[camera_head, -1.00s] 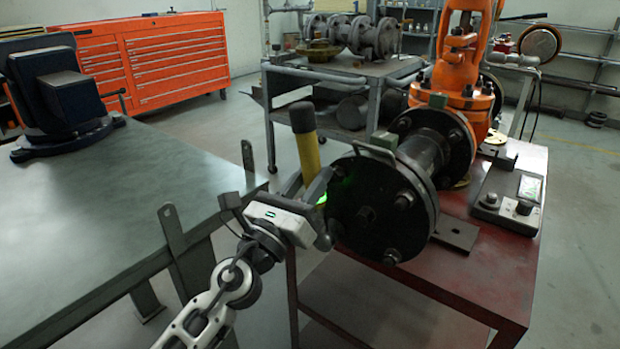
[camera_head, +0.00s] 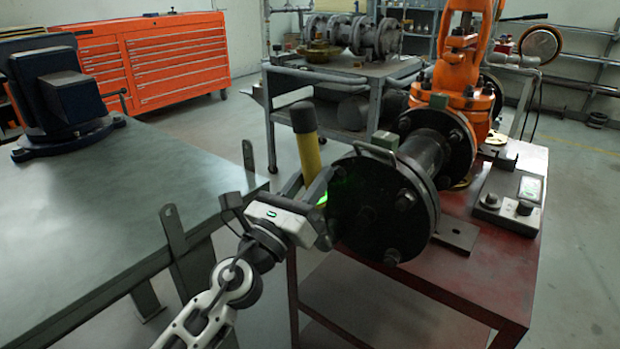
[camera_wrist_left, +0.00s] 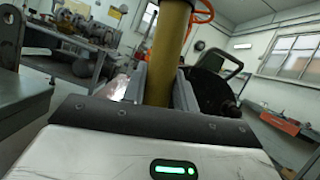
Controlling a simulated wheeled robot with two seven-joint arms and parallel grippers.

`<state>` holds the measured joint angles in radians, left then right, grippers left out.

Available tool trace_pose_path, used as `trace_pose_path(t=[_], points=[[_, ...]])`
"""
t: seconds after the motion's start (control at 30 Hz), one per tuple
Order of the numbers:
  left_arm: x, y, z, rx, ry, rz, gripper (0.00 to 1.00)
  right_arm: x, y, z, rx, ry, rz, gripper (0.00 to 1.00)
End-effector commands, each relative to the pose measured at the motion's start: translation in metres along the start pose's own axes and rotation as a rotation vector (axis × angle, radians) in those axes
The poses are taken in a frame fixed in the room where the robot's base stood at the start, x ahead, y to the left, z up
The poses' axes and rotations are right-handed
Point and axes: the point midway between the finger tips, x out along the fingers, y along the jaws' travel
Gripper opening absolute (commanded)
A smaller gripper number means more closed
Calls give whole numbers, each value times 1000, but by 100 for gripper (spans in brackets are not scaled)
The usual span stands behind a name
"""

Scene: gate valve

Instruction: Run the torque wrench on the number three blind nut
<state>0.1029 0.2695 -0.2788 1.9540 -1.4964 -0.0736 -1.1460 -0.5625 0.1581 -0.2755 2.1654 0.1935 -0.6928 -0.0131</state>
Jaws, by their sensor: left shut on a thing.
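My left gripper (camera_head: 314,200) is shut on the torque wrench (camera_head: 309,155), a yellow tool with a dark grip on top. In the left wrist view the yellow shaft (camera_wrist_left: 167,50) runs up between the fingers. The blind flange, with bolts and nuts around its rim, closes the near end of the valve's pipe. The wrench's lower end is hidden behind the gripper, so I cannot tell whether it sits on a nut. No numbers on the nuts are readable. My right gripper is not in view.
The orange valve body (camera_head: 459,75) stands behind the flange on a red table (camera_head: 490,270). A grey control box (camera_head: 508,197) sits to the right. A steel bench (camera_head: 120,205) with a vise (camera_head: 60,95) is at left. A cart (camera_head: 345,70) stands behind.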

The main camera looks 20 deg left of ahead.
Motion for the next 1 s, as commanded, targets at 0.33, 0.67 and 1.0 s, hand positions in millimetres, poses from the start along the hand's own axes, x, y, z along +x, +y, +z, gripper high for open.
trace_pose_path(t=[0.33, 0.67, 1.0], points=[[0, 0, 2, 1, -3, 0, 0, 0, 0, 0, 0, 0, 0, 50], [-12, -1, 7, 1, -2, -1, 0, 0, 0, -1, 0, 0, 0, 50], [-28, -2, 15, 2, -6, -1, 0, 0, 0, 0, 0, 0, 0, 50]])
